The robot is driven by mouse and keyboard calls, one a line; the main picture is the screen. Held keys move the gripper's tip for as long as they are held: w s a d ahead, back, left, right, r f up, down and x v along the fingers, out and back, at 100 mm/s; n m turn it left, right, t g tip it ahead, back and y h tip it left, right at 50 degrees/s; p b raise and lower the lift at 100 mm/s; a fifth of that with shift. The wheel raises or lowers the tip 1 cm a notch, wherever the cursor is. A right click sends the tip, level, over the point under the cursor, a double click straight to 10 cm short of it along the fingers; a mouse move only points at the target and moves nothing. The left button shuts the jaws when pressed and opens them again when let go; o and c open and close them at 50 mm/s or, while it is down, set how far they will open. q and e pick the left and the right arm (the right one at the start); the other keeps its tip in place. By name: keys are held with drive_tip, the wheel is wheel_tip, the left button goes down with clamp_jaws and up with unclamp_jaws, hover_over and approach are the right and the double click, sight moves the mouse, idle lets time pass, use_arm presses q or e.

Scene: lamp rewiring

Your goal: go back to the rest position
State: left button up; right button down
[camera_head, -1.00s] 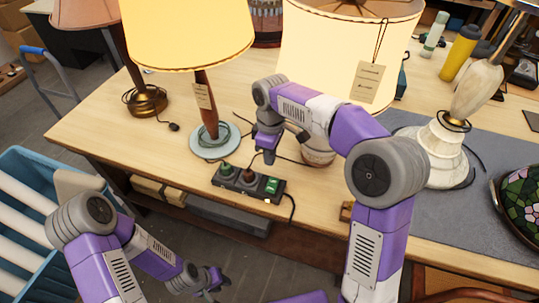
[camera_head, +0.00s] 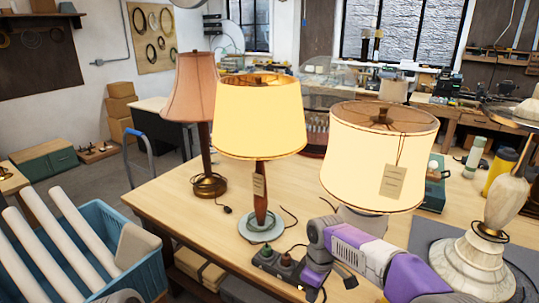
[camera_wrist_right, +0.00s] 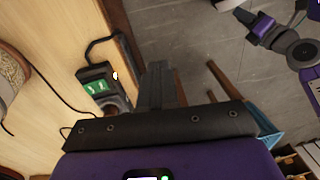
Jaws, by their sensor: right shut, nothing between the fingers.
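My right gripper (camera_wrist_right: 162,85) is shut and empty in the right wrist view. In the head view it hangs low at the near table edge, by the right end of the black power strip (camera_head: 272,262), and my forearm partly hides the area. The strip also shows in the right wrist view (camera_wrist_right: 97,87) with a green switch, left of the fingers and apart from them. My left arm shows at the upper right of the wrist view, with its gripper (camera_wrist_right: 226,5) cut by the top edge, too little to judge. The left gripper is out of the head view.
On the wooden table (camera_head: 165,215) stand a lit yellow-shaded lamp (camera_head: 262,120), a second lit lamp (camera_head: 380,155), a pink-shaded lamp (camera_head: 192,95) and a marble-like lamp base (camera_head: 473,262). A blue crate (camera_head: 110,225) with white tubes stands left of the table.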

drive_tip(key=s+a+f+m+y, duration=0.1)
drive_tip(key=s+f+m+y, duration=0.15)
drive_tip(key=f, duration=0.95)
drive_tip(key=s+a+f+m+y, duration=0.1)
drive_tip(key=s+f+m, duration=0.25)
drive_tip(key=f, duration=0.75)
drive_tip(key=s+f+m+t, duration=0.1)
drive_tip(key=s+f+m, duration=0.7)
drive_tip(key=s, duration=0.5)
drive_tip(key=shift+s+d+f, duration=0.3)
drive_tip(key=shift+s+f, duration=0.05)
drive_tip(key=shift+f, duration=0.3)
